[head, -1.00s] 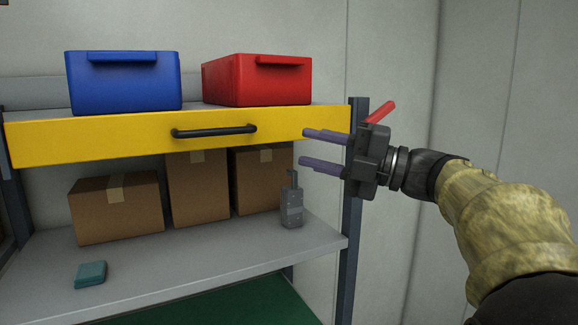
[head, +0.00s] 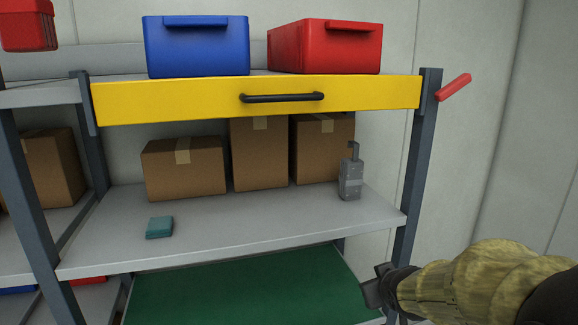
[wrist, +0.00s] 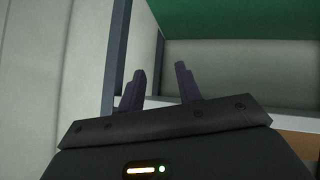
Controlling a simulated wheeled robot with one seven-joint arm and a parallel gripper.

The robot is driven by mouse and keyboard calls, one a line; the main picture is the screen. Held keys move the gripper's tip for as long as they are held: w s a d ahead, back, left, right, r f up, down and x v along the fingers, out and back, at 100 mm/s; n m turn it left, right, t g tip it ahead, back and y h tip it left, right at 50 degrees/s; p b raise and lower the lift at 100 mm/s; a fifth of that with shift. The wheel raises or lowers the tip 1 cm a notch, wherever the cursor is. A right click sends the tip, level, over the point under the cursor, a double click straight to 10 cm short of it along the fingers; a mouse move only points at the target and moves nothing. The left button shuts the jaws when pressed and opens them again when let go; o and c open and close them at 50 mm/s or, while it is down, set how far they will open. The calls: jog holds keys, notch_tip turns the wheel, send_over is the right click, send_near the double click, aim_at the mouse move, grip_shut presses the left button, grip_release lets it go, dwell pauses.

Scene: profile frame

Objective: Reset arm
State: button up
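My arm comes in from the lower right of the head view, with my gripper (head: 374,292) low, in front of the right end of the shelf unit. In that view its fingers are hardly visible. In the wrist view the two purple-grey fingers of my gripper (wrist: 160,85) stand apart with nothing between them. A shelf post and the green surface show beyond the fingers.
A red bar (head: 453,87) sticks out beside the right post (head: 415,160).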

jog(key=s+a+f+m+g, duration=0.1)
jog(key=s+a+f+g, duration=0.1)
jog(key=s+f, duration=0.3)
jog(key=s+a+f+m+g, duration=0.2)
jog(key=s+f+g, duration=0.3)
jog(key=s, duration=0.5)
jog(key=shift+s+a+f+y, duration=0.15)
jog(key=shift+a+f+y, duration=0.2)
jog(key=shift+f, duration=0.4)
jog(key=shift+d, duration=0.1)
jog(key=shift+d, duration=0.1)
